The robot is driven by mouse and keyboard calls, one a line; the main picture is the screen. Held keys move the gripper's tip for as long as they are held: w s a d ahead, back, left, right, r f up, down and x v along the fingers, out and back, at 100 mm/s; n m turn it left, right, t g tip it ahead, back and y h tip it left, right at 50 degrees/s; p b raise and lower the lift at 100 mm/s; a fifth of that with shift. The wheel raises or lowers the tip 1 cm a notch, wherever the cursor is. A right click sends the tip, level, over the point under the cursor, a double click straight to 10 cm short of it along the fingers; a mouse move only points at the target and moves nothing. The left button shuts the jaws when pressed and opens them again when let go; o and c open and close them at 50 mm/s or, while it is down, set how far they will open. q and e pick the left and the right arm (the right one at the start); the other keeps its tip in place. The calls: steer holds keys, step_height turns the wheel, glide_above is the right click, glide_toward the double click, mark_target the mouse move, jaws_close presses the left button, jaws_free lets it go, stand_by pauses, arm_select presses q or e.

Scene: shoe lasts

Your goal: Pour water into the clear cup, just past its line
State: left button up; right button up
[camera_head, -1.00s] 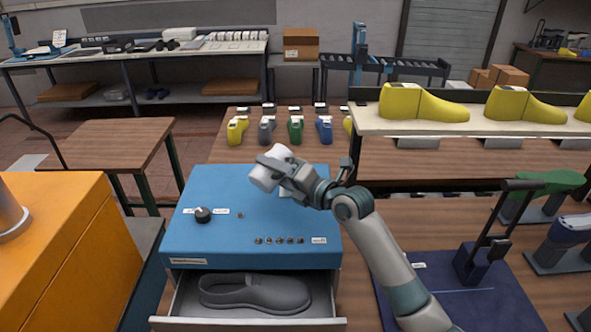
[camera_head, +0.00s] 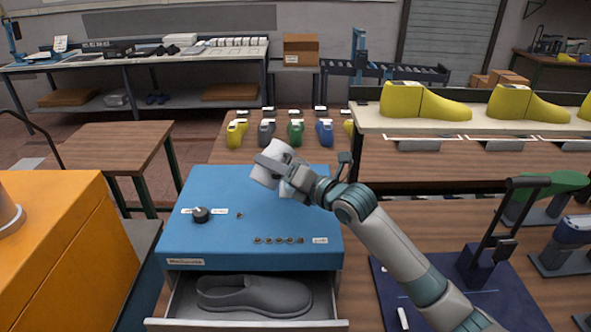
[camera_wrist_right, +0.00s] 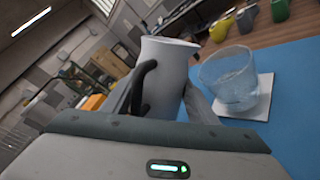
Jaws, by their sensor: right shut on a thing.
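A white jug (camera_head: 270,165) is in my right gripper (camera_head: 284,172), tilted over the blue cabinet top. The jug (camera_wrist_right: 165,75) also fills the middle of the right wrist view, with the dark and grey fingers of my right gripper (camera_wrist_right: 172,98) shut on it. The clear cup (camera_wrist_right: 230,78) stands on a white square pad (camera_wrist_right: 262,104), just right of the jug in that view. I cannot tell its water level or line. In the head view the cup is hidden behind the jug and gripper. My left gripper is not in view.
The blue cabinet (camera_head: 225,235) has a black knob (camera_head: 201,215) and a row of small buttons. Its open drawer holds a grey shoe (camera_head: 255,295). A shelf with yellow shoe lasts (camera_head: 425,102) stands at right. An orange cabinet (camera_head: 55,245) stands at left.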

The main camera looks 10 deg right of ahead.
mark_target(270, 186)
steer(key=shift+d+r+n, duration=0.1)
steer(key=shift+r+n, duration=0.05)
steer(key=shift+n, duration=0.25)
stand_by(0.4)
steer(key=shift+r+n+b, duration=0.3)
steer(key=shift+n, duration=0.4)
steer(key=shift+n+t, duration=0.3)
steer(key=shift+n, duration=0.5)
steer(key=f+b, duration=0.2)
steer(key=f, duration=0.1)
steer(key=f+b, duration=0.1)
steer(key=f, duration=0.1)
steer(key=shift+s+a, duration=0.4)
steer(key=shift+s+a+r+n, duration=0.1)
steer(key=shift+r+n, duration=0.1)
steer(key=shift+n, duration=0.1)
steer(key=shift+s+a+f+n, duration=0.1)
steer(key=shift+s+a+n, duration=0.2)
steer(key=shift+n, duration=0.4)
steer(key=shift+s+a+f+n+t, duration=0.2)
steer(key=shift+s+a+n, duration=0.1)
steer(key=shift+n, duration=0.6)
steer(key=shift+s+a+f+n+t, duration=0.2)
steer(key=shift+a+n, duration=0.05)
steer(key=shift+n, duration=0.65)
